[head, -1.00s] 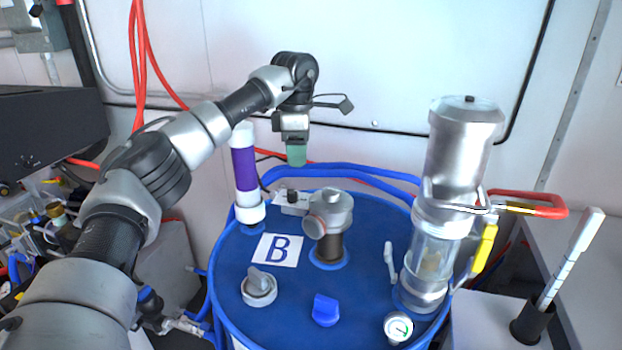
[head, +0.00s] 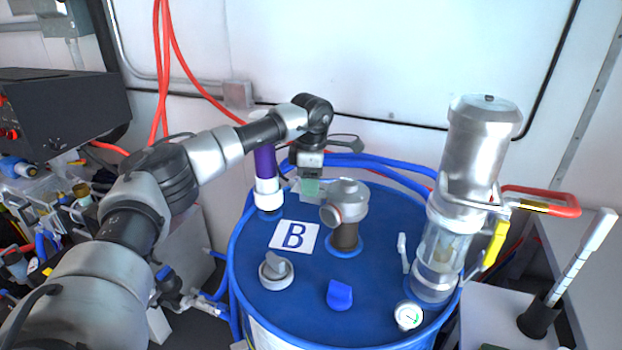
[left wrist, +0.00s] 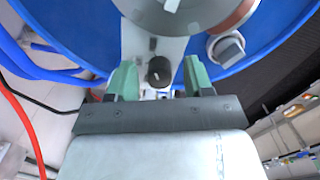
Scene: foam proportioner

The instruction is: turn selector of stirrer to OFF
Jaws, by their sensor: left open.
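The stirrer (head: 346,196) is a grey metal housing on a dark post on the blue drum lid. A pale control box beside it is mostly behind my left gripper (head: 310,188) in the head view. In the left wrist view the box's plate (left wrist: 148,42) shows with a dark round selector knob (left wrist: 159,72). My left gripper's green fingers (left wrist: 159,76) are open, one on each side of the knob in that view. I cannot tell whether they touch it. The knob's markings are too small to read. My right gripper is out of view.
The drum lid (head: 372,262) also carries a white-and-purple tube (head: 266,180), a grey knob (head: 276,270), a blue cap (head: 339,295), a gauge (head: 408,316) and a tall metal cylinder (head: 478,150) with a yellow-handled valve (head: 495,243). Blue hoses run behind.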

